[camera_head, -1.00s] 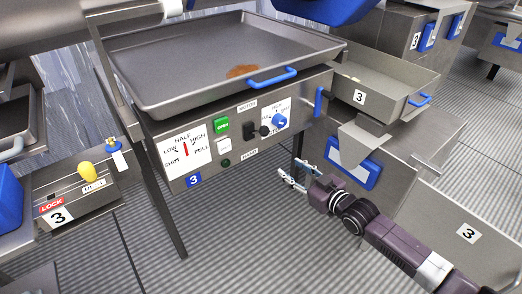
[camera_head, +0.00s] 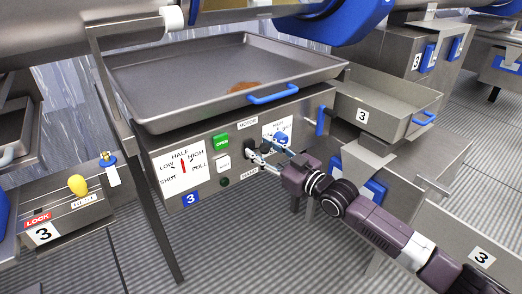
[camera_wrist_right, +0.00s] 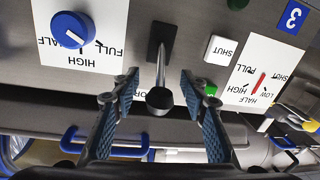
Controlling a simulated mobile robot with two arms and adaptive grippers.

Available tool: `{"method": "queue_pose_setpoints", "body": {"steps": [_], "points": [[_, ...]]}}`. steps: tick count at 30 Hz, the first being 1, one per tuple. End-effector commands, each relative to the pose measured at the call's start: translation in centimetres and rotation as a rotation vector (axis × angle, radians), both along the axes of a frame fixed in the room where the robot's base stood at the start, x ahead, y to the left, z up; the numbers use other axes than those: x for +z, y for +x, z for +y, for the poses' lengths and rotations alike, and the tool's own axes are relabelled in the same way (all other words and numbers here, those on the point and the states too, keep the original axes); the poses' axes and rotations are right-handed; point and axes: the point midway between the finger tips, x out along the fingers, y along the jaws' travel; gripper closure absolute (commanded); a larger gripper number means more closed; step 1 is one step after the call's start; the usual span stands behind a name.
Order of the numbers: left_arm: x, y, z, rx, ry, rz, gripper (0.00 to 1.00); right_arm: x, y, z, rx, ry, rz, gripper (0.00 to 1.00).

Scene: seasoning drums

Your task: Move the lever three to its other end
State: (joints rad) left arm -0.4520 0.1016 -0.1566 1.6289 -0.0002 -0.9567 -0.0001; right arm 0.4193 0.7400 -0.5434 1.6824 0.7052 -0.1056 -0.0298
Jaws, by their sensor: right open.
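The black lever (camera_head: 265,147) with a round knob stands out from a dark plate on the steel panel marked 3, between the MOTOR and HAND labels. In the right wrist view, which is turned upside down, the lever (camera_wrist_right: 160,97) points toward the camera with its knob between my fingers. My right gripper (camera_head: 262,160) is open at the panel front, partly overlapping the lever area in the head view. Its blue-padded fingers (camera_wrist_right: 160,85) stand apart on both sides of the lever, with gaps visible and no grip. My left gripper is not in view.
Beside the lever are a blue dial (camera_wrist_right: 72,29), a white SHUT button (camera_wrist_right: 220,50) and a green OPEN button (camera_head: 221,142). A wide tray (camera_head: 190,85) with a blue handle overhangs the panel. A yellow-knobbed control (camera_head: 77,184) marked LOCK 3 stands at left.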

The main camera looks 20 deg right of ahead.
Motion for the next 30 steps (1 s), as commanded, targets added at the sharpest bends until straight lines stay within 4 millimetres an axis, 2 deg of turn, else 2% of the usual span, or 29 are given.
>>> {"method": "queue_pose_setpoints", "body": {"steps": [11,22,30], "points": [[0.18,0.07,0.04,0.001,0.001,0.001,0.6,-0.05,0.46,0.25,0.0,-0.001,0.0,0.6],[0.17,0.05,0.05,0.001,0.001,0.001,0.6,-0.04,0.45,0.23,0.0,-0.001,0.0,1.0],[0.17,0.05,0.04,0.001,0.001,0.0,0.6,-0.05,0.44,0.21,0.0,-0.001,0.0,1.0]]}}
